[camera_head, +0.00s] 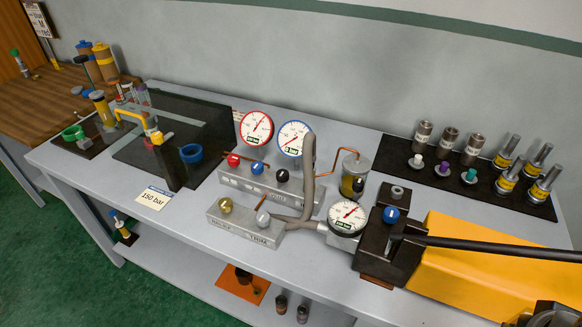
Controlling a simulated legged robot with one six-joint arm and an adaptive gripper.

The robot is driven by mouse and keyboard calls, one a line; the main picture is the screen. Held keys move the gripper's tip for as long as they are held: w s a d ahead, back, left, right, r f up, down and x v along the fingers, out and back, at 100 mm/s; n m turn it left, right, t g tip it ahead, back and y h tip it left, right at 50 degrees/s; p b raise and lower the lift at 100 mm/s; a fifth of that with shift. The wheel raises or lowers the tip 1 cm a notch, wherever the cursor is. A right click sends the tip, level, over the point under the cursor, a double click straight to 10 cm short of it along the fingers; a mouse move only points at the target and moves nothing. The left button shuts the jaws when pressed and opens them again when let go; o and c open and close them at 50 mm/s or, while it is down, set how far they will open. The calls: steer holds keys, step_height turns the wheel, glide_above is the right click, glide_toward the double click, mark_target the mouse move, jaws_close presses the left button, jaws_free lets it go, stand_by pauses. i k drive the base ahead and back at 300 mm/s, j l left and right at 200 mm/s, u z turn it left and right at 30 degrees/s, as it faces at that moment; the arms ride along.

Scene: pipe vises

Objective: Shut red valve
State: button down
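The red valve knob (233,160) sits at the left end of the rear grey metal block (268,190), on the table behind the front block. Its exact turn angle is too small to tell. A blue knob (257,168) and a black knob (282,176) stand to its right on the same block. The red-rimmed gauge (257,127) stands behind the red knob, with a blue-rimmed gauge (294,138) to its right. I cannot make out my gripper anywhere, and nothing is seen touching the red knob.
The front block (245,224) carries a brass knob (225,205). A bent grey hose (307,175) rises to the right of the knobs. A yellow pump (470,265) with a long black handle (490,245) fills the right front. A card (153,197) reads 150 bar.

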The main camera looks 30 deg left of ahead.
mark_target(234, 161)
steer(key=u, duration=1.6)
